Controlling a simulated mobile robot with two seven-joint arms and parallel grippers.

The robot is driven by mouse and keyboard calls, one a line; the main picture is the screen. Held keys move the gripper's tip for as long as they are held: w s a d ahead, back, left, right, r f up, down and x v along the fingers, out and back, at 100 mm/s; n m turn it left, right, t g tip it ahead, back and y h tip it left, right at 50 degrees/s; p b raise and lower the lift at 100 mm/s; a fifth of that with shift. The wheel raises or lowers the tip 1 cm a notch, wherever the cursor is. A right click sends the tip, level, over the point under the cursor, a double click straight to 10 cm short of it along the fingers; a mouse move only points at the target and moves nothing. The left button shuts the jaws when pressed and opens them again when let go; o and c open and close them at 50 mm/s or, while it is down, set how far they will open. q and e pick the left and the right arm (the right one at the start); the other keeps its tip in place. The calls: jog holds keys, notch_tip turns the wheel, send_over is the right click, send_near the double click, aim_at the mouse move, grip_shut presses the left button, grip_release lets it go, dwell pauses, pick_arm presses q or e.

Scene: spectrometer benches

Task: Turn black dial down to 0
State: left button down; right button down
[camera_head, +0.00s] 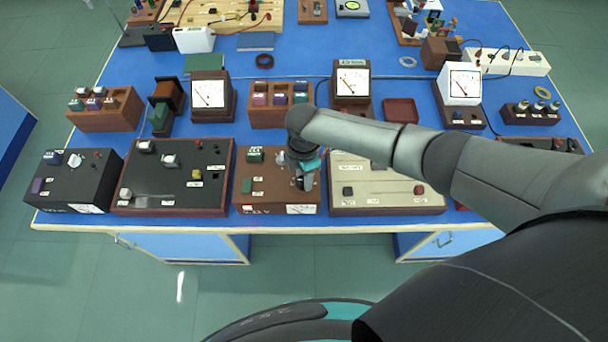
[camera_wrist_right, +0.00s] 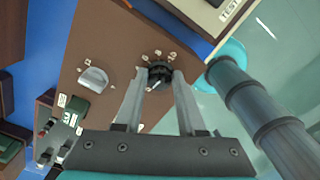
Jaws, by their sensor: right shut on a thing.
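The black dial (camera_wrist_right: 157,71) is a small dark ribbed knob with pale number labels around it. It sits on the brown instrument box (camera_head: 246,187) at the front middle of the bench. In the right wrist view, the two grey fingers of my right gripper (camera_wrist_right: 161,84) are closed on the dial from either side. In the head view my right gripper (camera_head: 303,177) is over the right part of the box and hides the dial. The dial's pointer and exact setting are too small to tell. My left gripper is not in view.
A light knob (camera_wrist_right: 94,81) and a green part (camera_wrist_right: 90,106) sit on the same box. A black instrument box (camera_head: 200,165) stands to its left and a cream one (camera_head: 395,200) to its right. Meters, including one white-faced meter (camera_head: 352,82), stand behind.

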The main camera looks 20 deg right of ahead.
jog(key=shift+a+n, duration=0.1)
jog(key=shift+n, duration=0.9)
jog(key=c, duration=0.5)
grip_release()
notch_tip(320, 180, up, 15)
jog(key=p, duration=0.1)
jog(key=shift+r, duration=0.15)
